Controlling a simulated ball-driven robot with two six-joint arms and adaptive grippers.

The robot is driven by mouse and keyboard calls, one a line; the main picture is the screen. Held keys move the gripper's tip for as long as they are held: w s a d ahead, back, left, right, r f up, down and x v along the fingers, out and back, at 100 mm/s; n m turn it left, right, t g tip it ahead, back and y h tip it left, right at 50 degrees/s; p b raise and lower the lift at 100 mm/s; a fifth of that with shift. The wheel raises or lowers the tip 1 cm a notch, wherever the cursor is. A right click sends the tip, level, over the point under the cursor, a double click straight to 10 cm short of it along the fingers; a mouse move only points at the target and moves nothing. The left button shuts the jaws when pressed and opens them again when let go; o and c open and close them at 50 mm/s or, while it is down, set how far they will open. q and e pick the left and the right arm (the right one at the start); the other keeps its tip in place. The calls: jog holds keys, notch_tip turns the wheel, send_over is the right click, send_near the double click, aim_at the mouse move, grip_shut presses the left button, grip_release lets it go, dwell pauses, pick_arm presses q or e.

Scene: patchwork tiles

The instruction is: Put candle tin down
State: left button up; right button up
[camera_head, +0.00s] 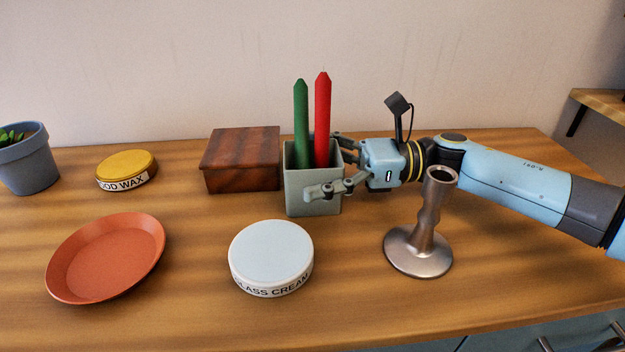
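The candle tin (300,200), a square grey-green holder, is upright right of the image middle. A green candle (301,125) and a red candle (322,120) stand in it. My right gripper (330,163) comes from the right, with one finger across the tin's near side and the other at its far side. It looks shut on the tin. The tin's base is at or just above the wooden top (355,315); I cannot tell if it touches. My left gripper is out of view.
A dark wooden box (240,160) stands just left of the tin. A metal candlestick (425,230) stands in front of my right arm. A glass cream tin (271,255), an orange dish (107,258), a wood wax tin (126,170) and a potted plant (27,163) are farther left or nearer.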

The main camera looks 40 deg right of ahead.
jog(key=c, duration=1)
jog(key=shift+r, duration=0.1)
jog(key=shift+c, duration=0.5)
